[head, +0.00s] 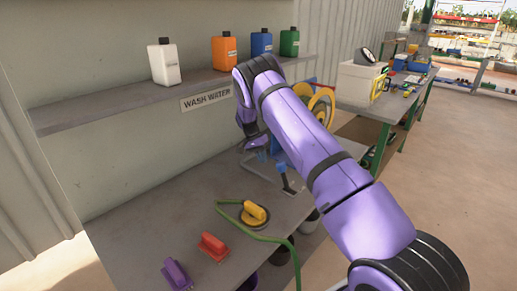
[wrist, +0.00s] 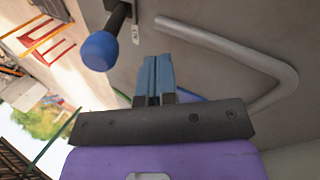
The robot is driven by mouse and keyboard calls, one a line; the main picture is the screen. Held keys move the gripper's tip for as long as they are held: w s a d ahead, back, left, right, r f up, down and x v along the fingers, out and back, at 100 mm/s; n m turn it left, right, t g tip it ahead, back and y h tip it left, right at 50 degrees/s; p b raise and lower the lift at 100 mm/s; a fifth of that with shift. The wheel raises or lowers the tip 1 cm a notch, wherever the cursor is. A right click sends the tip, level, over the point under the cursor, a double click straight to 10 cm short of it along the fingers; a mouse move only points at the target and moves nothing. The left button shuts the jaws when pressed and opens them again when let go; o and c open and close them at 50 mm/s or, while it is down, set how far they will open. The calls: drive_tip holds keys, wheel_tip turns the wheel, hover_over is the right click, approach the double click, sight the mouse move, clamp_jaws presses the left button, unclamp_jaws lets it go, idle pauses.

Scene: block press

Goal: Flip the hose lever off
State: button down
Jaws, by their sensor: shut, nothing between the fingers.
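The lever shows in the wrist view as a dark rod with a round blue knob (wrist: 99,51), at the upper left. In the head view its blue-topped dark handle (head: 283,170) stands near the bench's right edge. My gripper (wrist: 153,60) is shut, with its two blue fingers together and nothing between them. In the wrist view the fingertips are to the right of the knob and apart from it. In the head view my gripper (head: 262,154) is partly hidden by my purple arm, behind and left of the lever. A small pale tag (wrist: 135,34) is beside the rod; its text is unreadable.
A bent grey pipe (wrist: 235,45) curves right of my fingers. On the bench (head: 150,222) lie a green hose (head: 272,237) and yellow (head: 255,210), red (head: 213,246) and purple (head: 177,274) handled pieces. Several bottles stand on the shelf (head: 105,108) above. The bench's left part is clear.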

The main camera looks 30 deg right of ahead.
drive_tip(key=shift+s+d+f, duration=0.1)
drive_tip(key=shift+s+d, duration=0.5)
drive_tip(key=shift+s, duration=0.35)
drive_tip(key=shift+s+d+f, duration=0.1)
drive_tip(key=shift+s+d, duration=0.45)
drive_tip(key=shift+s, duration=0.4)
drive_tip(key=s+d+r+t+y, duration=0.1)
drive_tip(key=s+d+t, duration=0.1)
drive_tip(key=s, duration=0.4)
drive_tip(key=s+d+r+t+y, duration=0.1)
drive_tip(key=s+d+t, duration=0.1)
drive_tip(key=s+t, duration=0.2)
drive_tip(key=shift+s+d+r, duration=0.15)
drive_tip(key=shift+s+d, duration=0.15)
drive_tip(key=shift+s, duration=1.1)
drive_tip(key=shift+s, duration=0.15)
